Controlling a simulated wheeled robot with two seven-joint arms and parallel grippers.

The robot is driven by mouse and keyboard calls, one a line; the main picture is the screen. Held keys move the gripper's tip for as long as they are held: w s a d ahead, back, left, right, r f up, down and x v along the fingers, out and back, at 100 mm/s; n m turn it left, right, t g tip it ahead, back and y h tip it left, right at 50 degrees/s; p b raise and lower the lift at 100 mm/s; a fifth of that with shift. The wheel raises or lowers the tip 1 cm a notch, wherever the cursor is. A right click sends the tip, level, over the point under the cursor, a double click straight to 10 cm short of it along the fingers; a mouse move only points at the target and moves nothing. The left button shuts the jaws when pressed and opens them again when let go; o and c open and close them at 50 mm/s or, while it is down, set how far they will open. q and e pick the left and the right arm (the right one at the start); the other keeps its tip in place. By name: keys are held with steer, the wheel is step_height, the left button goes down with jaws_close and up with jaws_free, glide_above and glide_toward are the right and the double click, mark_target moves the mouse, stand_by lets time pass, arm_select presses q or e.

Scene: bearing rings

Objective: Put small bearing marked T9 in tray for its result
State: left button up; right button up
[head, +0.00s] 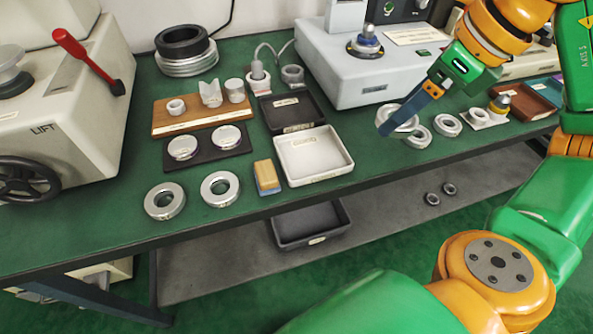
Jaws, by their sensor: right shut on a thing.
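My right gripper (388,127) reaches in from the upper right over the table. It is shut on a bearing ring (402,117), seen partly behind the fingers. Two more metal rings lie just right of it, one nearer (418,138) and one farther right (447,125). Two larger rings lie at the left front, one (164,201) beside the other (220,189). Markings are too small to read, so I cannot tell which is T9. A white tray (318,178) stands mid-table, a black tray (291,127) behind it, a reddish-brown tray (530,104) at right. My left gripper is out of view.
A grey instrument (330,65) stands behind the gripper. A yellow-blue block (266,177) sits left of the white tray. A dark bin (310,240) and two small dark rings (432,199) are on the lower shelf. A LIFT machine (60,120) fills the left.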

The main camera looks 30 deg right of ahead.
steer(key=w+a+f+p, duration=0.1)
steer(key=w+a+f, duration=0.35)
steer(key=w, duration=0.25)
steer(key=b, duration=0.1)
glide_above(308, 154)
steer(key=s, duration=0.1)
steer(key=f, duration=0.5)
steer(key=shift+s+d+f, duration=0.1)
steer(key=shift+d+f, duration=0.1)
steer(key=shift+d, duration=0.05)
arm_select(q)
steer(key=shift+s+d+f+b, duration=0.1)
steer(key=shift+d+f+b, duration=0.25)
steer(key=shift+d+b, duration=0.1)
arm_select(e)
steer(key=shift+f, duration=1.45)
steer(key=shift+f, duration=0.15)
steer(key=o, duration=1.6)
steer(key=shift+c, duration=0.2)
arm_select(q)
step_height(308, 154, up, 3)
steer(key=p, duration=0.3)
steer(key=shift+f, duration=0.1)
arm_select(e)
steer(key=v, duration=1.2)
steer(key=shift+r, duration=0.25)
steer(key=shift+d, duration=0.1)
